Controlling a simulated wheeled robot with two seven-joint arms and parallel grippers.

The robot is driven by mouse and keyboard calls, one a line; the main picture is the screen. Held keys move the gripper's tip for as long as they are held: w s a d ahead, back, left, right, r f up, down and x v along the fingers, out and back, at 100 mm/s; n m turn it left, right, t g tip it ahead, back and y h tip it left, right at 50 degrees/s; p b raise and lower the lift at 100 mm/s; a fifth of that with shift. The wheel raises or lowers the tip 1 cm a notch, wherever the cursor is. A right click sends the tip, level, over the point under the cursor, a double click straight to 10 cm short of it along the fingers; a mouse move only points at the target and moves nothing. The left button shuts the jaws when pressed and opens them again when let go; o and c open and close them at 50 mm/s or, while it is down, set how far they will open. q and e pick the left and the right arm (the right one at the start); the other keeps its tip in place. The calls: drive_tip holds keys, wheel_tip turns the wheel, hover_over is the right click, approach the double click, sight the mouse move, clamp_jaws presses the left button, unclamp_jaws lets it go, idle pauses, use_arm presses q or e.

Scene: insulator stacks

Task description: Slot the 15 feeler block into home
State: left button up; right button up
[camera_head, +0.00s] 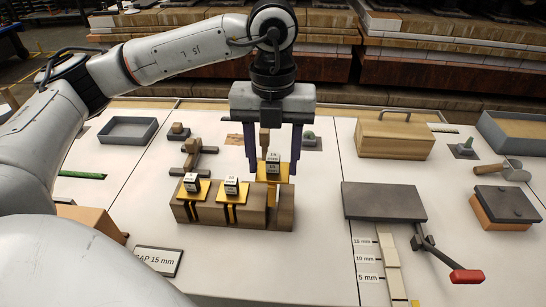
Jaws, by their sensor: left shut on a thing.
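My left gripper (272,168) points straight down over the right end of a brown wooden rack (236,219). Its purple fingers are shut on a feeler block (272,177) with a yellow body and a dark, white-labelled top; the label is too small to read surely. The block's lower part is at the rack's right end; how deep it sits in a slot I cannot tell. Two more feeler blocks, the left one (191,187) and the middle one (231,189), stand in the rack with yellow plates on its top. My right gripper is not in view.
A "GAP 15 mm" sign (157,261) lies at front left. At right are a dark plate (383,202), a strip marked 15, 10 and 5 mm (391,262) and a red-handled clamp (466,276). A wooden box (394,139) stands behind. The table before the rack is clear.

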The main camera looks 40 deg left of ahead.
sight(273, 184)
use_arm(q)
drive_tip(key=shift+f+b, duration=2.65)
drive_tip(key=shift+f, duration=0.75)
drive_tip(key=o, duration=1)
drive_tip(key=shift+c, duration=0.2)
